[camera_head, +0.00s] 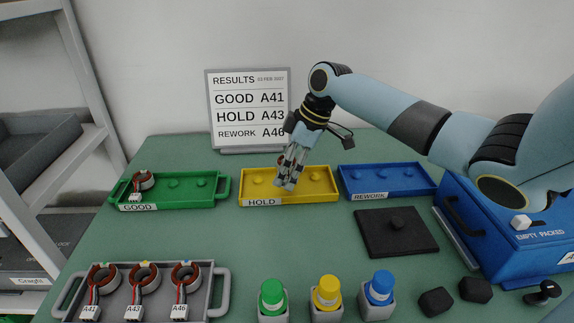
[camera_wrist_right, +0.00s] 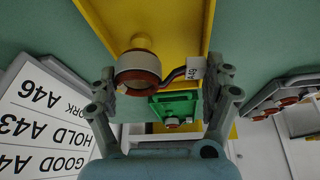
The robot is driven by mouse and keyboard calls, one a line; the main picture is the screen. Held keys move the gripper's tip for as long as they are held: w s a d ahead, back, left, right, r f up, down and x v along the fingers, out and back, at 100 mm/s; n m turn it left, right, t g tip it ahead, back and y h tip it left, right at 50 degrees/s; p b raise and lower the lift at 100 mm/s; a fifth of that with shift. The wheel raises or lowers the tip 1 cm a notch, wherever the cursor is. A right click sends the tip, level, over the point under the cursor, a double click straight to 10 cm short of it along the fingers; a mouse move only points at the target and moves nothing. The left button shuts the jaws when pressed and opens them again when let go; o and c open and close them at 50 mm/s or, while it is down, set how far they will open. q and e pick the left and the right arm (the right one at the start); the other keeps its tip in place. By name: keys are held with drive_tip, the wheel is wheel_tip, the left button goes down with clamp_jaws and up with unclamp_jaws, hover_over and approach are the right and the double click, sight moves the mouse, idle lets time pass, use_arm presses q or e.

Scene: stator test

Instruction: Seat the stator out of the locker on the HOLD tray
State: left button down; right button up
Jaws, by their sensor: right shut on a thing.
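A dark lead runs from the stator to a white tag (camera_wrist_right: 195,68), whose text I cannot read surely. The stator is close to a yellow peg (camera_wrist_right: 140,40) of the tray; whether it touches the tray I cannot tell. In the head view the fingers mostly hide it. The blue locker (camera_head: 510,238) stands at the right. My left gripper is not in view.
The green GOOD tray (camera_head: 190,203) holds one stator (camera_head: 143,180). The blue REWORK tray (camera_head: 390,194) looks empty. A grey tray (camera_head: 217,287) holds stators tagged A41, A43 and A46. The results board (camera_head: 248,107) reads HOLD A43. Three capped bottles (camera_head: 326,297) stand in front.

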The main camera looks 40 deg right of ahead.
drive_tip(key=shift+f, duration=0.15)
drive_tip(key=shift+f+b, duration=0.45)
drive_tip(key=shift+f, duration=0.3)
drive_tip(key=shift+s+f, duration=0.1)
drive_tip(key=o, duration=1.1)
drive_tip(key=shift+f, duration=0.1)
drive_tip(key=shift+r+p, duration=2.5)
drive_tip(key=shift+r, duration=0.15)
